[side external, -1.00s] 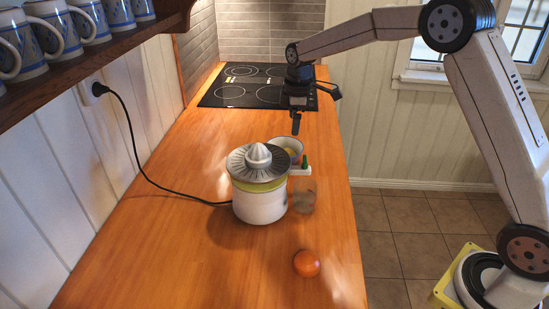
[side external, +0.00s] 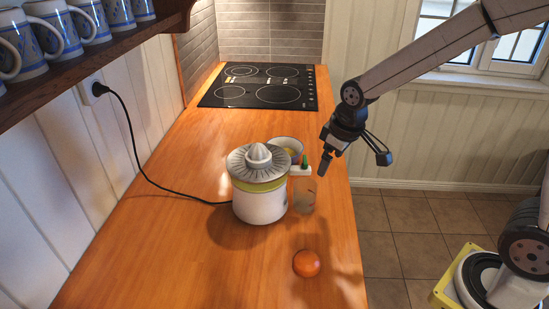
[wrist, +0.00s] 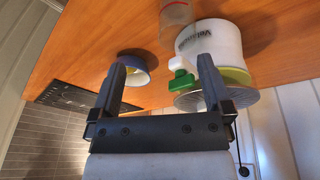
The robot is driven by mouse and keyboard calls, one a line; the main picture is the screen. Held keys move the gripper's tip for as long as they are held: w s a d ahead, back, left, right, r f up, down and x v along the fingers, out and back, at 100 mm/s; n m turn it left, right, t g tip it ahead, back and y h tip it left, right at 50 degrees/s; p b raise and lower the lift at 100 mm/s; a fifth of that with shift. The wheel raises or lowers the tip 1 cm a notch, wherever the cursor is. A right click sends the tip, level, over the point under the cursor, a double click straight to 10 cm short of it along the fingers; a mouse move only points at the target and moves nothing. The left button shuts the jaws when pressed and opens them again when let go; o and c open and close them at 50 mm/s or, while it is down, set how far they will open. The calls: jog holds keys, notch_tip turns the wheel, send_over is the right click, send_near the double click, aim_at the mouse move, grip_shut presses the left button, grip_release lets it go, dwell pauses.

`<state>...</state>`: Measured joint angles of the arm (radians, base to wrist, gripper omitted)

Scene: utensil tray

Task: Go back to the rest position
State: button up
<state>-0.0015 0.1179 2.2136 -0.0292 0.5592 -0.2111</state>
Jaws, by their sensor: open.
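My gripper (side external: 324,165) hangs empty above the right edge of the counter, to the right of the bowl and apart from the things below it. In the wrist view its two fingers (wrist: 161,64) are spread, with nothing held between them. Only one finger shows clearly in the side view.
A white juicer (side external: 260,205) stands mid-counter, with a glass (side external: 304,197) at its right. A bowl (side external: 287,143) and a small white and green object (side external: 303,167) sit behind it. An orange (side external: 306,263) lies in front. A cooktop (side external: 262,86) lies at the back. The counter's left side is mostly clear.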

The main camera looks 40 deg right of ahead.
jog(key=s+f+m, duration=0.2)
jog(key=s+f, duration=0.3)
jog(key=s, duration=0.4)
jog(key=shift+s+m, duration=0.35)
jog(key=shift+m, duration=0.05)
jog(key=shift+a, duration=0.1)
dwell(0.8)
